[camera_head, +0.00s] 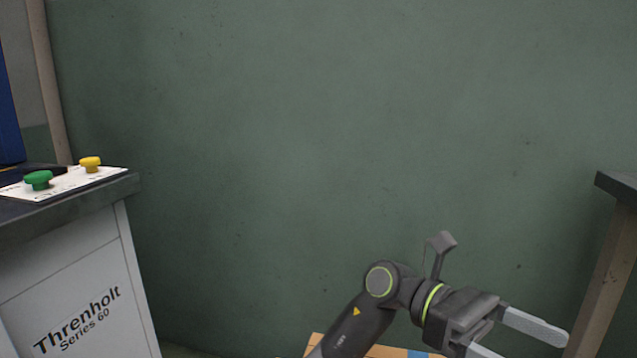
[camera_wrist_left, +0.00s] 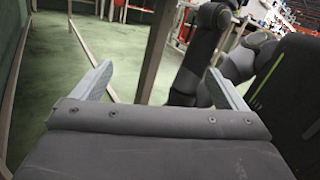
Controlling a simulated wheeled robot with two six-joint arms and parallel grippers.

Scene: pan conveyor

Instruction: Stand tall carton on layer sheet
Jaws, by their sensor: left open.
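My left gripper (camera_head: 527,346) is at the lower right of the head view, its two pale fingers spread apart and pointing right. It also shows in the left wrist view (camera_wrist_left: 159,75), open with nothing held between the fingers. An orange-tan surface (camera_head: 390,351) with a blue patch shows at the bottom edge of the head view, partly behind my left arm. Most of it is cut off, so I cannot tell whether it is the carton. I cannot make out a layer sheet in either view. My right gripper does not show.
A white cabinet (camera_head: 75,290) marked "Threnholt Series 60" stands at the left, with a green button (camera_head: 38,179) and a yellow button (camera_head: 90,163) on top. A dark-topped table (camera_head: 617,188) with a wooden leg (camera_head: 607,280) is at the right. A green wall (camera_head: 330,130) lies behind.

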